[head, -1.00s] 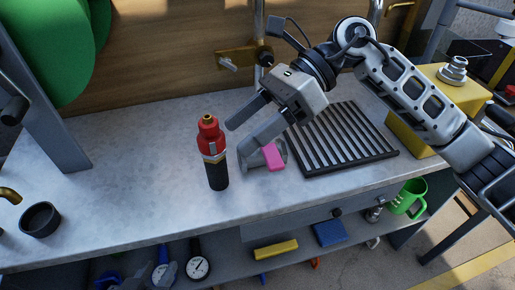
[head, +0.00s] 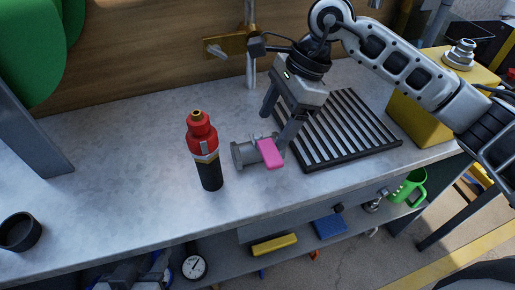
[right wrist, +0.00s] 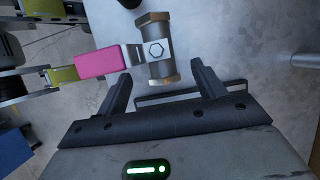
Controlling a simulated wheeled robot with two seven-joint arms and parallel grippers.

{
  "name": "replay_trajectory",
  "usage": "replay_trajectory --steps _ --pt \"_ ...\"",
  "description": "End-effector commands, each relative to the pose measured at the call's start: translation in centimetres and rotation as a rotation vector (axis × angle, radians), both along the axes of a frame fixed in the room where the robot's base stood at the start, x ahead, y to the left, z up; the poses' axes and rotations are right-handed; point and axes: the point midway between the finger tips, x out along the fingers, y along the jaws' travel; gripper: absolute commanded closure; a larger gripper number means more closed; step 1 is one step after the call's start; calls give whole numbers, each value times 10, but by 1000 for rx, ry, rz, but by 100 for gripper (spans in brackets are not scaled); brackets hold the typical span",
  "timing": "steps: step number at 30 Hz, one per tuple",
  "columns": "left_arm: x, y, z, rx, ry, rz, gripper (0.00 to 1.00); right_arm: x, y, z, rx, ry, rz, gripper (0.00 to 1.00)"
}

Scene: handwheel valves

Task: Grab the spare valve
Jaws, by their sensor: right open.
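The spare valve (head: 242,154) is a small grey flanged valve with a pink lever (head: 270,153). It lies on the grey workbench between a red and black torch and a slatted rack. My right gripper (head: 277,130) is open, fingers pointing down, just behind and to the right of the valve. In the right wrist view the valve body (right wrist: 158,58) lies just ahead of the open fingertips (right wrist: 163,80), with its lever (right wrist: 100,63) to the left. Nothing is between the fingers. My left gripper is not in view.
The torch (head: 205,155) stands upright close left of the valve. The black slatted rack (head: 340,128) lies to the right, beside a yellow block (head: 425,120). A brass pipe fitting (head: 228,47) is at the back wall. The bench left of the torch is mostly clear.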

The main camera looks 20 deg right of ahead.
Motion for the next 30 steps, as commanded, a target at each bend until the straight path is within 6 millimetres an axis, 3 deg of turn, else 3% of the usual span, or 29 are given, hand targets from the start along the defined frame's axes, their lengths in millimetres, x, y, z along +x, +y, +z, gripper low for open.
replay_trajectory --steps 12,21,28,30 --pt "0 0 2 -1 1 0 64 -1 17 -46 2 1 1 31" --pt "-1 0 0 0 6 0 64 0 18 -51 0 -2 0 31" --pt "-1 0 0 0 6 0 64 0 18 -50 0 -2 0 94" --pt "-1 0 0 0 6 0 64 0 18 -49 2 -5 0 94"
